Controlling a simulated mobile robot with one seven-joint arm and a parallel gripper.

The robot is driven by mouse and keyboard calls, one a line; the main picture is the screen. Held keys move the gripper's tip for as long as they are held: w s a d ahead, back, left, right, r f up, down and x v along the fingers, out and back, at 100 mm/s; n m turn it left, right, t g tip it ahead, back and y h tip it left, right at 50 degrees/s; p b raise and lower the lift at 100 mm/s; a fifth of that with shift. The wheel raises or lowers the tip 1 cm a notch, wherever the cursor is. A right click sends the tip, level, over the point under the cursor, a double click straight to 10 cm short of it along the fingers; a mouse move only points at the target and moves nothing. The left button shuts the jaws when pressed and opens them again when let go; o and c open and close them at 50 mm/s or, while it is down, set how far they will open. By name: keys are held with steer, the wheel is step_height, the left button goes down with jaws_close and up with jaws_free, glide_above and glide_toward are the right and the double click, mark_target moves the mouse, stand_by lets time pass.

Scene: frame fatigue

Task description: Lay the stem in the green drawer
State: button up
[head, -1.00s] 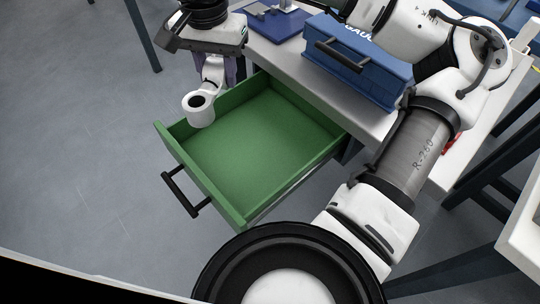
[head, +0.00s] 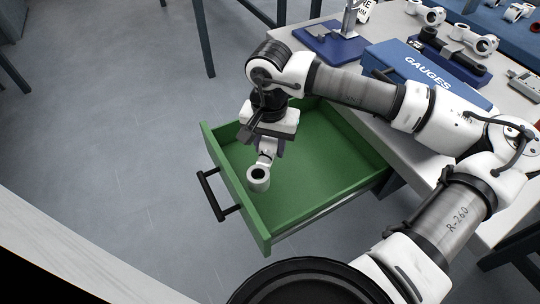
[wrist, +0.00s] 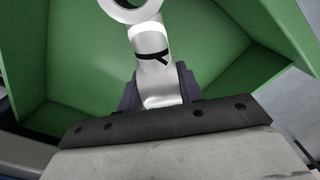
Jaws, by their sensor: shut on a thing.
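The white stem (head: 259,180), with a round ring at its lower end, hangs from my gripper (head: 266,148) over the open green drawer (head: 318,180). In the head view the ring appears inside the drawer's outline, close to the front wall with the black handle. In the wrist view the stem (wrist: 152,55) has a black mark on its shaft and its ring is cut by the top edge. My gripper (wrist: 160,92) is shut on the stem's shaft between dark pads. The green drawer floor (wrist: 85,60) shows behind it. I cannot tell how high the ring is above the floor.
The drawer's black handle (head: 219,196) sticks out at the left. The drawer looks otherwise empty.

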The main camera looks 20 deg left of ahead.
mark_target(270, 157)
steer(key=shift+f, duration=2.2)
steer(key=shift+f+b, duration=0.2)
steer(key=shift+b, duration=0.15)
steer(key=o, duration=1.1)
steer(key=shift+r, duration=0.1)
steer(key=shift+c, duration=0.2)
step_height(270, 157, up, 12)
steer(key=shift+r+p, duration=0.15)
steer(key=shift+p, duration=0.2)
